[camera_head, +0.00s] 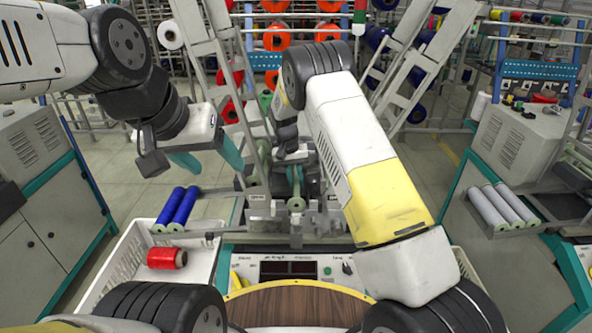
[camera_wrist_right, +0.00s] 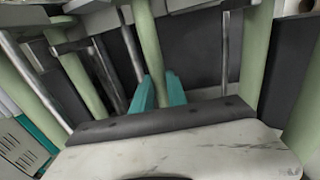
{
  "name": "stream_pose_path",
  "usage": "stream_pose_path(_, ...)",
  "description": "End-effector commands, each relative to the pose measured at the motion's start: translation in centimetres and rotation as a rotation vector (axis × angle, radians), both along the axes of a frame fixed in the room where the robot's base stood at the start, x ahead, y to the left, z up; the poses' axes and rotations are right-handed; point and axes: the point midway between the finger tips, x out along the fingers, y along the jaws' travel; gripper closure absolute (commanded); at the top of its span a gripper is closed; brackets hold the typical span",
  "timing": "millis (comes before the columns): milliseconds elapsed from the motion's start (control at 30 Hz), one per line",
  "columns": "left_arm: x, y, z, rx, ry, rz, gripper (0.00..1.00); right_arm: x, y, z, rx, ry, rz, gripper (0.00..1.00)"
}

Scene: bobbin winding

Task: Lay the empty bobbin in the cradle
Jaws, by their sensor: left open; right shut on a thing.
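My right gripper (camera_wrist_right: 160,93) has its teal fingers shut on a pale green empty bobbin (camera_wrist_right: 146,40), which passes between them in the right wrist view. The cradle is not clearly distinguishable. My left gripper (camera_head: 207,157) is open and empty, with its teal fingers apart, left of the machine.
Grey spools (camera_head: 502,206) lie on a right-hand cabinet shelf. More green tubes (camera_wrist_right: 255,55) stand close around the right gripper. Open floor shows at left.

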Motion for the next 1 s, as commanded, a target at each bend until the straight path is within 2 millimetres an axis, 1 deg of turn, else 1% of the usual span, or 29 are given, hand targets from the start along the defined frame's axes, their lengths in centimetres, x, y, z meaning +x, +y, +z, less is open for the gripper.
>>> stream_pose_path(133,0.0,0.0,0.0,0.000,0.000,0.000,0.36,0.0,0.0,0.0,0.000,0.000,0.000,1.00)
stream_pose_path(167,0.0,0.0,0.0,0.000,0.000,0.000,0.36,0.0,0.0,0.0,0.000,0.000,0.000,0.78)
stream_pose_path(200,0.0,0.0,0.0,0.000,0.000,0.000,0.36,0.0,0.0,0.0,0.000,0.000,0.000,0.70)
stream_pose_path(267,0.0,0.0,0.0,0.000,0.000,0.000,0.36,0.0,0.0,0.0,0.000,0.000,0.000,0.58)
stream_pose_path(300,0.0,0.0,0.0,0.000,0.000,0.000,0.36,0.0,0.0,0.0,0.000,0.000,0.000,0.56)
stream_pose_path(567,0.0,0.0,0.0,0.000,0.000,0.000,0.36,0.0,0.0,0.1,0.000,0.000,0.000,0.56)
stream_pose_path(667,0.0,0.0,0.0,0.000,0.000,0.000,0.36,0.0,0.1,0.7,0.001,-0.001,0.000,0.56)
stream_pose_path(767,0.0,0.0,0.0,0.000,0.000,0.000,0.36,0.1,0.4,2.1,0.002,-0.003,0.000,0.56)
stream_pose_path(1000,0.0,0.0,0.0,0.000,0.000,0.000,0.36,0.1,1.0,6.1,0.001,-0.002,-0.001,0.56)
